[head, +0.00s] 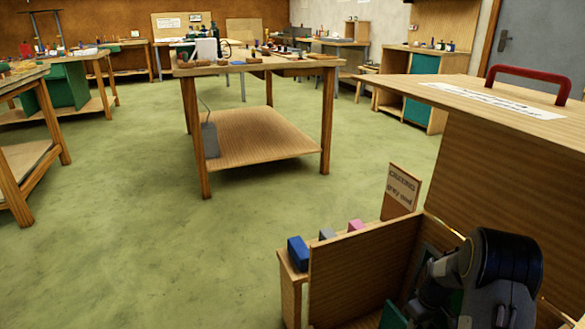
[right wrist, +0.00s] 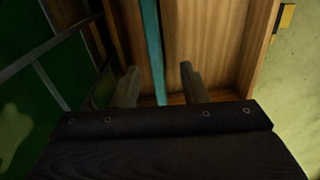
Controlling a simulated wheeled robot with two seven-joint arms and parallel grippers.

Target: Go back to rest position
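My right arm is at the lower right of the head view, reaching down beside a wooden box; its fingers are not distinguishable there. In the right wrist view my right gripper (right wrist: 159,88) has its two fingers spread apart. A thin teal strip (right wrist: 152,45), perhaps a glass sheet seen edge-on, stands between them against the wooden boards. No finger visibly touches it. A dark green panel with grey lines (right wrist: 40,80) fills the left of that view. My left gripper is not in view.
The wooden box (head: 365,265) has small blue, grey and pink blocks beside its wall and a sign (head: 402,187) behind. A wooden board with a red handle (head: 528,82) stands at the right. A workbench (head: 255,65) stands ahead. The green floor (head: 130,200) at left is clear.

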